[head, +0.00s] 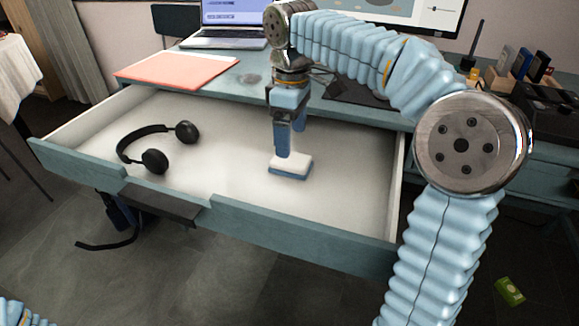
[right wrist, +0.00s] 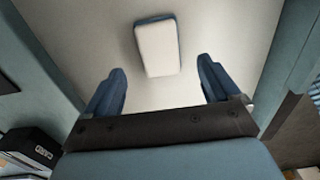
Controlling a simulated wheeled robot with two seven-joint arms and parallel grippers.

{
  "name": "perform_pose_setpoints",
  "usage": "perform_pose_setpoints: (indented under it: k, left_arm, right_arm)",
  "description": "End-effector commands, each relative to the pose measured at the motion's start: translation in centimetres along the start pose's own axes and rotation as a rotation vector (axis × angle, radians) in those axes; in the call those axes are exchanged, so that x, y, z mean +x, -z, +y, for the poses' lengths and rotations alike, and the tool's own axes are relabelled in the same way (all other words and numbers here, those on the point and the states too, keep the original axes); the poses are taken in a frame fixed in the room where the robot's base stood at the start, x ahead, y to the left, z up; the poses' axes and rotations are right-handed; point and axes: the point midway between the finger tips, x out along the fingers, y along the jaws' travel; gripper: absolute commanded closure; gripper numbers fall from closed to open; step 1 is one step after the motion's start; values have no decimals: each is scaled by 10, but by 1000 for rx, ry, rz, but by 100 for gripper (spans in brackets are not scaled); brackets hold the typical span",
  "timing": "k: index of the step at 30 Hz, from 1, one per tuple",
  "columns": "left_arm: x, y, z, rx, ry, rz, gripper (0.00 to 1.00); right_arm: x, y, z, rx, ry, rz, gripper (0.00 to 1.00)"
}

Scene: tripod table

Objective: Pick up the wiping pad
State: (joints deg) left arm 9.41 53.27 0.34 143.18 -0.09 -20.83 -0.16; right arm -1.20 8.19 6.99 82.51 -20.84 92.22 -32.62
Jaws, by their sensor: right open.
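The wiping pad (head: 291,166) is a small block with a white top and blue lower edge, lying on the floor of the open drawer (head: 225,190). In the right wrist view the pad (right wrist: 157,46) is ahead of the fingertips, roughly midway between them. My right gripper (head: 290,145) points down over the drawer, just above or behind the pad. In the right wrist view the two blue fingers of the gripper (right wrist: 164,85) are wide apart with nothing between them. Of my left arm only a blue piece shows at the lower left corner; its gripper is out of view.
Black headphones (head: 157,148) lie in the left part of the drawer. A red folder (head: 178,68) and a laptop (head: 228,25) are on the table. The drawer walls surround the pad; its floor is bare to the right. A green packet (head: 510,291) is on the floor.

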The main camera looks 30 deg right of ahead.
Motion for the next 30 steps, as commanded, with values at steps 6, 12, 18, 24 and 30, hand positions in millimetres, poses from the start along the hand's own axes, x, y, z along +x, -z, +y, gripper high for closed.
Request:
perform_pose_setpoints:
  k: [6, 12, 18, 24, 30]
  left_arm:
    - [6, 1, -4, -2, 2, 3, 0]
    - [13, 2, -9, -6, 6, 7, 0]
    - [12, 3, -10, -7, 7, 8, 0]
    - [12, 3, -10, -7, 7, 8, 0]
    - [12, 3, -10, -6, 7, 8, 0]
  right_arm:
    - [22, 0, 1, 1, 0, 0, 11]
    - [53, 1, 1, 1, 0, 0, 11]
    - [59, 2, 1, 1, -1, 2, 11]
    - [58, 2, 1, 1, -1, 1, 24]
    - [58, 2, 1, 1, -1, 1, 55]
